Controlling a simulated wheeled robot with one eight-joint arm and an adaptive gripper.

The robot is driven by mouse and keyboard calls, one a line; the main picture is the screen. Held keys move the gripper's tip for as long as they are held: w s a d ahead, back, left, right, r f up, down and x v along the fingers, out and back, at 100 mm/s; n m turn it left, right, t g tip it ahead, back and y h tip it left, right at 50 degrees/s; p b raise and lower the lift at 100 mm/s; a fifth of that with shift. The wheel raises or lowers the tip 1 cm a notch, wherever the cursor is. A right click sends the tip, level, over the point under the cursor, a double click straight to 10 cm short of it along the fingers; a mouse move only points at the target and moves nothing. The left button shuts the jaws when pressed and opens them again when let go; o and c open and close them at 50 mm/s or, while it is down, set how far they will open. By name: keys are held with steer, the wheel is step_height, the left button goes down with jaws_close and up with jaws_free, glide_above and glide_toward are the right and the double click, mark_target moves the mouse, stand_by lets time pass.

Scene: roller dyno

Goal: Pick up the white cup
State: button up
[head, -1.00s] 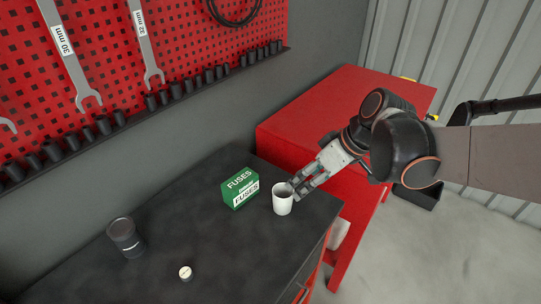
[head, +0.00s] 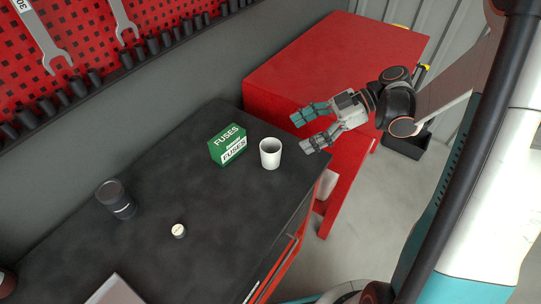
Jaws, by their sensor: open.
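The white cup (head: 270,154) stands upright on the dark workbench (head: 215,260), near its right edge. Its open top faces up. My gripper (head: 296,133) is to the right of the cup, with its two fingers spread and pointing left toward it. There is a gap between the fingertips and the cup, and nothing is between the fingers. The cup is in full view.
A green fuses box (head: 228,145) stands close to the left of the cup. A black canister (head: 116,200) and a small white-topped round item (head: 178,231) are further left. A red cabinet (head: 335,62) stands behind my gripper. A pegboard wall (head: 75,45) bounds the back.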

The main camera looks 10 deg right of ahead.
mark_target(271, 148)
steer(key=b+x, duration=0.1)
steer(key=x, duration=0.4)
steer(key=shift+a+f, duration=0.1)
steer(key=b+x, duration=0.2)
steer(key=x, duration=0.3)
steer(key=shift+w+a+f, duration=0.1)
steer(key=shift+w, duration=0.05)
steer(key=c, duration=1.1)
